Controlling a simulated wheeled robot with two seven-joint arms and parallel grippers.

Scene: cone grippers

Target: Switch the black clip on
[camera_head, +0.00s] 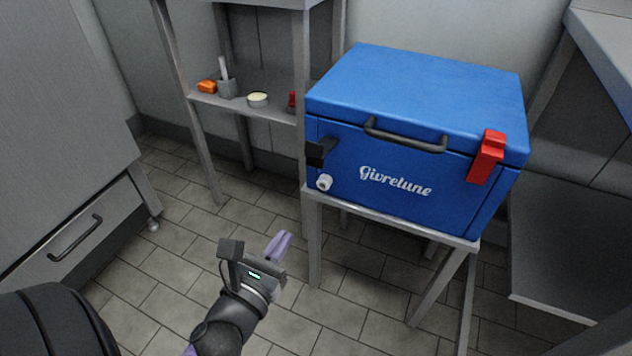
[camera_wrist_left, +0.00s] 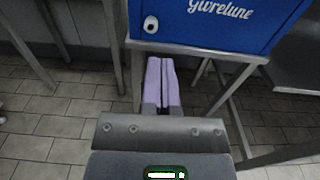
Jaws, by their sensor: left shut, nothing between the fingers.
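The black clip (camera_head: 318,151) is on the front left of the blue cooler box (camera_head: 340,165), near the lid seam. It seems to stick out from the front face rather than lie flat. A red clip (camera_head: 486,158) at the front right lies down over the seam. My left gripper (camera_head: 280,246) is below and left of the box, apart from it, over the floor. In the left wrist view its lilac fingers (camera_wrist_left: 161,80) are together and empty, pointing toward the stand under the box. The black clip is not in that view. My right gripper is not in view.
The box stands on a light stand (camera_head: 390,217); its lid is down, with a dark handle (camera_head: 405,138) and a white drain plug (camera_head: 324,182). A shelf (camera_head: 240,103) with small items is behind left. A grey drawer cabinet (camera_head: 70,215) is left. The floor between is clear.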

